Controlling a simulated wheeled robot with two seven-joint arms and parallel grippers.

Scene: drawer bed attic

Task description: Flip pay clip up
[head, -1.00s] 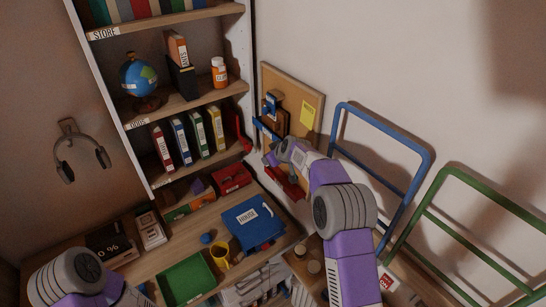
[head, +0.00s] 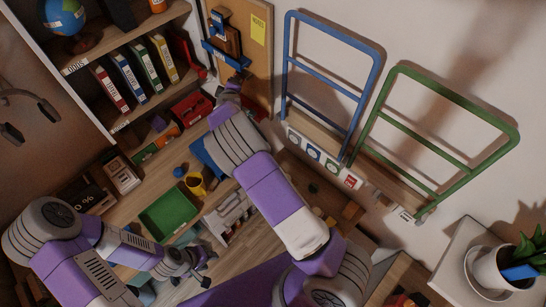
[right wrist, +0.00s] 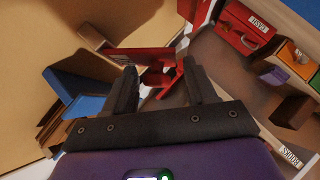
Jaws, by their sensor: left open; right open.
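The corkboard (head: 262,70) hangs on the wall beside the shelf and carries clips. A blue clip (head: 213,47) sticks out on its left. A red clip-like part (right wrist: 150,57) stands out from the board in the right wrist view. I cannot read a PAY label on either. My right gripper (right wrist: 160,78) is open, with the red part ahead between its fingers; whether they touch it I cannot tell. In the head view the right gripper (head: 237,78) is at the board's lower left, mostly hidden by its wrist. My left gripper (head: 203,270) is open and empty, low near the desk.
Blue (head: 330,75) and green (head: 440,130) wall frames stand right of the board. The shelf with binders (head: 140,75) is at left. A red box (head: 190,108), yellow mug (head: 195,183) and green tray (head: 168,212) are on the desk. A potted plant (head: 498,268) stands lower right.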

